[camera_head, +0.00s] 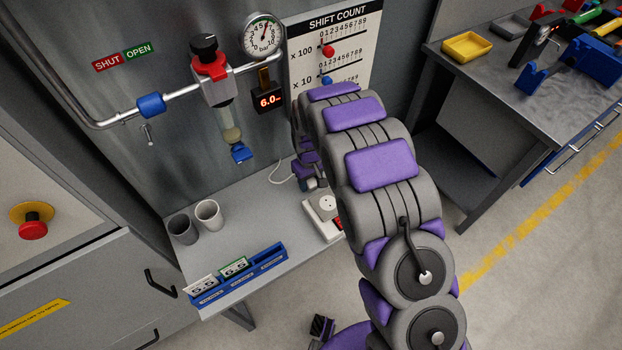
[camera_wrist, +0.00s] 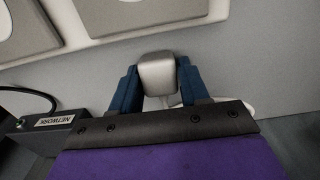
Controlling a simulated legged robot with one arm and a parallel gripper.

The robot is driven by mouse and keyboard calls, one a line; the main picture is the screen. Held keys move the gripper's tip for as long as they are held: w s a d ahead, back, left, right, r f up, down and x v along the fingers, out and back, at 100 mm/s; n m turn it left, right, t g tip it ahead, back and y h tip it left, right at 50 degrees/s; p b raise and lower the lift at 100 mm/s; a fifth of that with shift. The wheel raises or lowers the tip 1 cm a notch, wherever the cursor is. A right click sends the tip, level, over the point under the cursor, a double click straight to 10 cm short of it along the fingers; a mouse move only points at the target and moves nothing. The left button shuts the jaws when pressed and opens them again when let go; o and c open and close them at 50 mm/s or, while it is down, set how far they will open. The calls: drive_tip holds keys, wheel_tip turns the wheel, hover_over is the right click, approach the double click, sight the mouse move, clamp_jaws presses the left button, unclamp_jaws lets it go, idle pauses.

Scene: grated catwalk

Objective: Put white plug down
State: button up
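In the wrist view, my gripper (camera_wrist: 157,68) has its two dark blue fingers against both sides of a pale, rounded block, the white plug (camera_wrist: 158,76). A bit of white cable (camera_wrist: 175,100) shows behind and below the plug. Whether the plug touches any surface cannot be told. In the head view, my purple and grey arm reaches down to the bench, and the arm hides most of the gripper and the plug. A thin white cable (camera_head: 280,172) lies on the bench top (camera_head: 245,218) near the wall.
A white box (camera_head: 322,212) with a round socket sits on the bench beside my arm. A dark box labelled NETWORK (camera_wrist: 50,130) has a black cable. Bare bench lies between.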

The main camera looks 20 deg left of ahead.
sight(310, 180)
drive_tip(key=o, duration=0.4)
drive_tip(key=shift+a, duration=0.2)
drive_tip(key=shift+d, duration=0.2)
drive_tip(key=shift+d, duration=0.1)
drive_tip(key=shift+r, duration=0.15)
wheel_tip(310, 180, up, 13)
drive_tip(key=p, duration=0.2)
drive_tip(key=shift+p, duration=0.35)
